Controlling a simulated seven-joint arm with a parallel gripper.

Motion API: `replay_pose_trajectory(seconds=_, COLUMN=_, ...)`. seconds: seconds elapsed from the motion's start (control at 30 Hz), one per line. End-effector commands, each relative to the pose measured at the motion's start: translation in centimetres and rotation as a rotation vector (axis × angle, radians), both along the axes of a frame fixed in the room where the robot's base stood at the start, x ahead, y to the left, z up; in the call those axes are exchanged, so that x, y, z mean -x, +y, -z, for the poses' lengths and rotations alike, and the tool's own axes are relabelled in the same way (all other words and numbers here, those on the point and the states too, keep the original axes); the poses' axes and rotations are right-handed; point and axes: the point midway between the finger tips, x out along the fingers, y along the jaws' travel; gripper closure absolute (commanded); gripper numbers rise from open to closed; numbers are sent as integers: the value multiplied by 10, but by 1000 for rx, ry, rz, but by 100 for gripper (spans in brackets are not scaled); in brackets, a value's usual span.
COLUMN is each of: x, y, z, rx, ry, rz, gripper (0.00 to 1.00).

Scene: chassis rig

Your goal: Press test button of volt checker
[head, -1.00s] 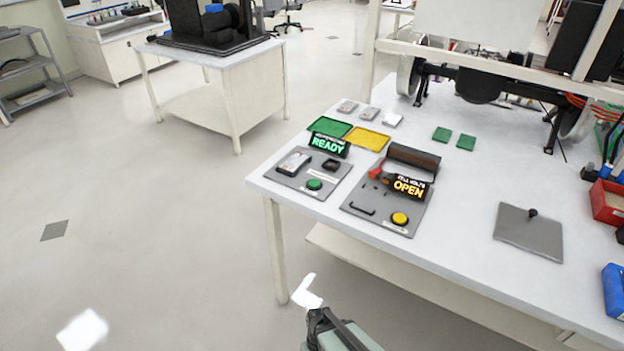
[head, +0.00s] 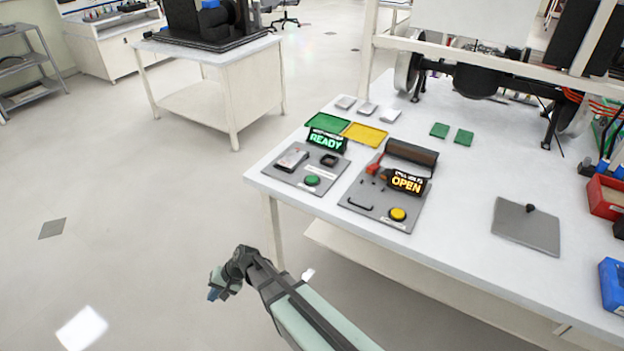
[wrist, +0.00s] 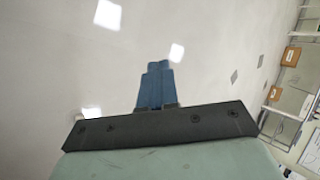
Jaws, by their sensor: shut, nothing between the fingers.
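The volt checker appears to be the right grey panel (head: 361,205) on the table, with a lit orange display (head: 406,183) reading "OPEN" under small text like "CELL VOLTS". A round yellow button (head: 398,214) sits at its front right corner. The panel also carries a dark cylinder (head: 412,153), a red part (head: 374,164) and a black handle (head: 360,204). My gripper (head: 214,294) is off the table's front left edge, over the floor, well apart from the panel. In the wrist view, its blue fingers (wrist: 157,68) are shut and empty, with only floor beyond them.
A left panel (head: 298,180) has a green "READY" display (head: 326,141) and a green button (head: 312,180). Green (head: 326,122) and yellow (head: 364,133) trays lie behind. A grey plate (head: 526,228) with a black knob lies right; the table between is clear.

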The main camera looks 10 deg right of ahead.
Motion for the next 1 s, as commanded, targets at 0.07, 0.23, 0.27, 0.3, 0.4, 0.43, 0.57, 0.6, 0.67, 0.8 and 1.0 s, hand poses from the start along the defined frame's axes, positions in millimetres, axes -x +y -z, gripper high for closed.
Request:
replay_pose_trajectory(seconds=0.07, x=-17, y=18, z=-22, rx=-42, ry=-23, rz=7, gripper=100)
replay_pose_trajectory(seconds=0.23, x=-46, y=43, z=-70, rx=-122, ry=-67, rz=22, gripper=100)
replay_pose_trajectory(seconds=0.27, x=-51, y=46, z=-79, rx=-134, ry=-74, rz=24, gripper=100)
replay_pose_trajectory(seconds=0.3, x=-58, y=48, z=-91, rx=-150, ry=-86, rz=27, gripper=100)
replay_pose_trajectory(seconds=0.4, x=-75, y=50, z=-120, rx=-184, ry=-118, rz=30, gripper=100)
replay_pose_trajectory(seconds=0.43, x=-80, y=49, z=-129, rx=-192, ry=-129, rz=30, gripper=100)
replay_pose_trajectory(seconds=0.57, x=-102, y=37, z=-166, rx=-219, ry=-180, rz=31, gripper=100)
replay_pose_trajectory(seconds=0.6, x=-108, y=31, z=-178, rx=-225, ry=-198, rz=29, gripper=100)
replay_pose_trajectory(seconds=0.67, x=-118, y=19, z=-194, rx=-229, ry=-225, rz=27, gripper=100)
replay_pose_trajectory(seconds=0.8, x=-139, y=-17, z=-232, rx=-225, ry=-293, rz=21, gripper=100)
replay_pose_trajectory(seconds=1.0, x=-160, y=-80, z=-276, rx=-190, ry=-386, rz=9, gripper=100)
